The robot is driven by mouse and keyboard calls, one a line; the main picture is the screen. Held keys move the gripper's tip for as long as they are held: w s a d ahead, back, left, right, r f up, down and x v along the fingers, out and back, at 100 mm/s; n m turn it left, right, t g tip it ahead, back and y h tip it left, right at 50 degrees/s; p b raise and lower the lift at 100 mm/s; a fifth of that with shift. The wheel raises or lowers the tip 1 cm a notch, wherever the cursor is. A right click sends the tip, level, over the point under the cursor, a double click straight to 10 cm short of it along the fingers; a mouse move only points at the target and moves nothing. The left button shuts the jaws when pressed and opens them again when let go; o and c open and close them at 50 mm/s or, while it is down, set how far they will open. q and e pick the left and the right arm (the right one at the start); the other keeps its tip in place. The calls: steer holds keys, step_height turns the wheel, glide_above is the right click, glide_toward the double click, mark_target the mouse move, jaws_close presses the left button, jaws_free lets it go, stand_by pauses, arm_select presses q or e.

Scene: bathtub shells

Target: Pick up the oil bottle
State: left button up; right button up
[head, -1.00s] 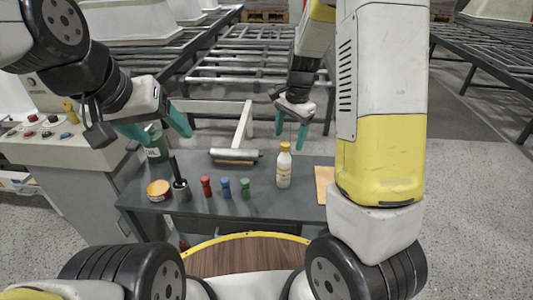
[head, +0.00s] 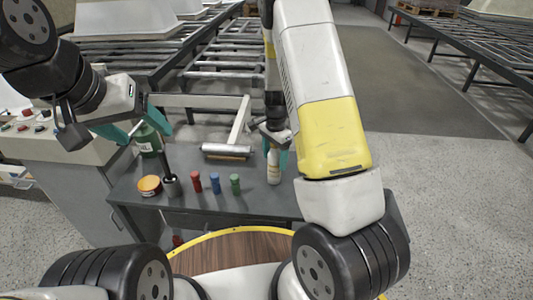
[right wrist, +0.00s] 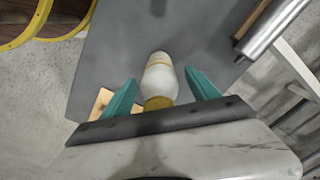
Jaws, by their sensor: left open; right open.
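A white bottle with a yellow cap (head: 273,170) stands upright on the dark table, partly hidden by my right gripper. In the right wrist view, the same bottle (right wrist: 160,76) lies between the two teal fingers of my right gripper (right wrist: 158,88), which are open with gaps on both sides. In the head view, my right gripper (head: 276,150) is around the bottle's upper part. A green container (head: 148,148) stands at the table's back left; its label is too small to read. My left gripper (head: 146,136) is open in front of its upper part in the picture; contact cannot be told.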

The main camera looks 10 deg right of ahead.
jaws_close()
stand_by(0.3)
steer(key=shift+r, duration=0.1)
